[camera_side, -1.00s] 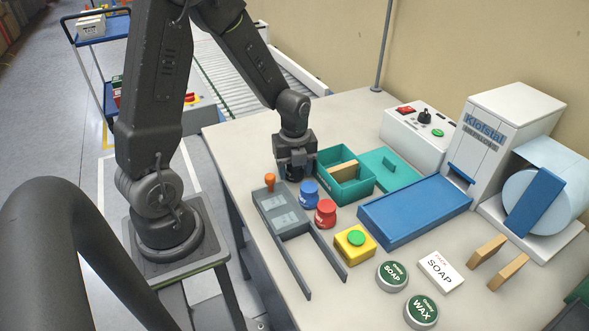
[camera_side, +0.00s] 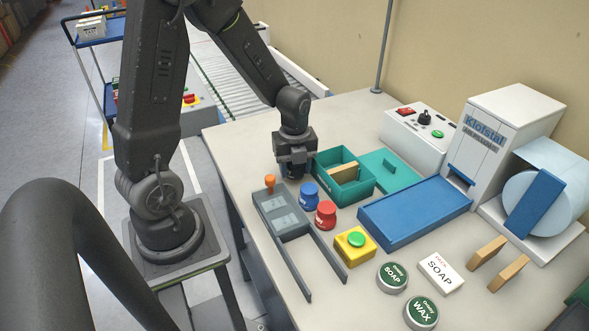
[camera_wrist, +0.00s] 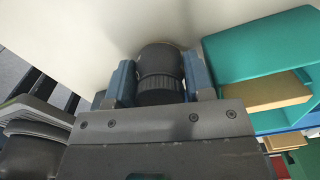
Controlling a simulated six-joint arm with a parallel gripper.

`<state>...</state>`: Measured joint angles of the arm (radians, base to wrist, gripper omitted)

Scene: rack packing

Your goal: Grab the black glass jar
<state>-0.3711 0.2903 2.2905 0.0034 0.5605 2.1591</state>
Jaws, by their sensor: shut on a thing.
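The black glass jar (camera_wrist: 160,68) with a ribbed lid stands between the two blue-grey fingers of my gripper (camera_wrist: 163,80) in the wrist view. The fingers are shut on it, one at each side. In the side view my gripper (camera_side: 294,170) points down at the table, just left of the green box. The jar is mostly hidden there behind the fingers, and I cannot tell whether it touches the table.
A green box (camera_side: 327,189) with a tan divider stands right beside my gripper; it also shows in the wrist view (camera_wrist: 255,50). A blue jar (camera_side: 310,196), a red jar (camera_side: 326,215) and a grey rack (camera_side: 272,212) lie nearer the camera. A blue tray (camera_side: 415,213) is further right.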

